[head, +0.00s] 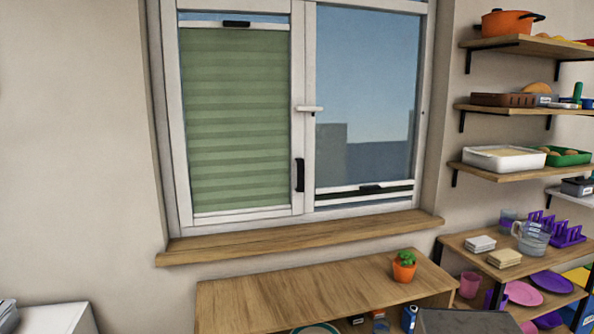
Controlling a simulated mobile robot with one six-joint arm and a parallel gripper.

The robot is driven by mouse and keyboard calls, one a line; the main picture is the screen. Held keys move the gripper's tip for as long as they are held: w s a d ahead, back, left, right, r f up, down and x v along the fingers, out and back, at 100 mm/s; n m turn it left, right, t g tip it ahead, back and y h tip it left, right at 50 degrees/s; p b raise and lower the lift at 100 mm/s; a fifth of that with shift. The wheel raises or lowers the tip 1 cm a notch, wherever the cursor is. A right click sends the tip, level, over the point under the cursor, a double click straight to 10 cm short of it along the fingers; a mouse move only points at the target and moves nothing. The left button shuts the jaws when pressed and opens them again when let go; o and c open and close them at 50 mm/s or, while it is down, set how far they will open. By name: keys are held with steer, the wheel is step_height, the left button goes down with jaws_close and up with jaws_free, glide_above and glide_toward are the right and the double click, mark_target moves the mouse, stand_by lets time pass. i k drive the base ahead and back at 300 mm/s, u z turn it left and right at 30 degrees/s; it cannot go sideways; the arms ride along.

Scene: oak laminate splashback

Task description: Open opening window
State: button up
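A white-framed window with two panes is set in the wall. The left pane (236,120) is largely covered by a green pleated blind, with a clear strip at the top. The right pane (368,80) is mostly clear, with its blind gathered at the bottom. A white lever handle (312,109) lies horizontal at the middle uprights. A black vertical grip (299,175) is lower on the left pane's right upright. The frames look flush, with no visible gap. My gripper is not in view.
A wooden sill (300,235) juts out below the window. Under it stands a low wooden cabinet (300,295) with a potted plant (404,266). Loaded shelves (505,175) fill the right wall. A white unit (55,319) is at lower left.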

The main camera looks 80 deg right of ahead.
mark_target(235, 87)
steer(key=z, duration=1.1)
steer(key=i, duration=0.55)
steer(key=u, duration=0.05)
steer(key=k, duration=0.6)
steer(key=u, duration=0.1)
